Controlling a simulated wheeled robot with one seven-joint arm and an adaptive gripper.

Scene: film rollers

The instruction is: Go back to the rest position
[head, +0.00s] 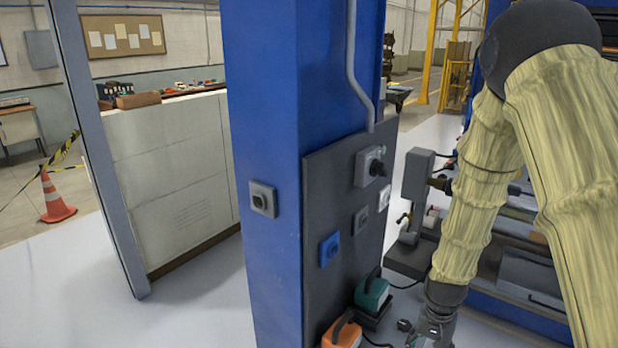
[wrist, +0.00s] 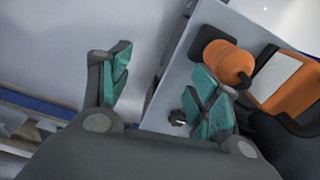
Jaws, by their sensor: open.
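My gripper (head: 432,330) is at the bottom right of the head view, low beside the dark panel on the blue column. My arm wears a pale yellow fabric sleeve and hangs down from the upper right. In the wrist view my gripper (wrist: 160,95) shows two teal-padded fingers spread wide apart. Nothing is between them. The right finger overlaps an orange device (wrist: 220,60) in the picture; I cannot tell whether they touch.
The blue column (head: 262,150) carries a dark panel (head: 330,190) with switches and sockets. An orange device (head: 343,333) and a teal device (head: 372,296) sit at its foot. Racking stands behind my arm. An orange cone (head: 54,198) is far left. Light floor lies open at left.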

